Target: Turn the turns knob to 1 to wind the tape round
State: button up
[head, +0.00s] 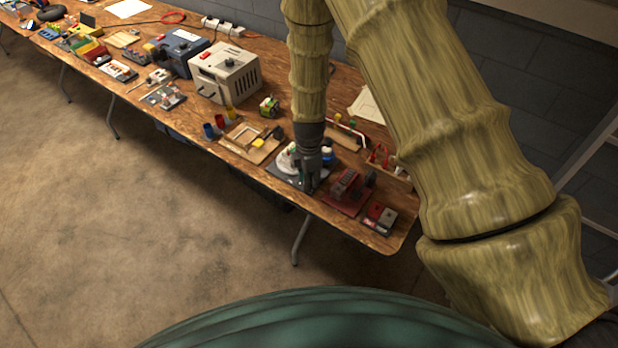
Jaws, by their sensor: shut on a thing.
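My gripper (309,186) points straight down at the front right part of a dark grey base plate (283,171) near the table's front edge. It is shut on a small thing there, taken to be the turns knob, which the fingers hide. A white round part (285,160) stands on the same plate, just left of the gripper. A blue and white piece (328,154) shows just behind the gripper to the right. The knob's markings and its setting cannot be read, and no tape can be made out clearly from here.
A red device (345,189) stands close to the right of the gripper. A dark block with red and grey tops (379,217) lies beyond it. A wooden frame (250,141) and coloured cups (220,121) are left. A beige box (225,72) stands farther along the wooden table (180,122).

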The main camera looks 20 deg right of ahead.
jog(key=m, duration=0.6)
jog(key=shift+m+b, duration=0.3)
jog(key=shift+m, duration=0.1)
jog(key=m, duration=1.2)
jog(key=shift+m, duration=0.4)
jog(key=m, duration=0.6)
jog(key=shift+w, duration=0.1)
jog(key=shift+m, duration=0.3)
jog(key=o, duration=1.1)
jog(key=shift+c, duration=0.2)
jog(key=shift+r, duration=0.15)
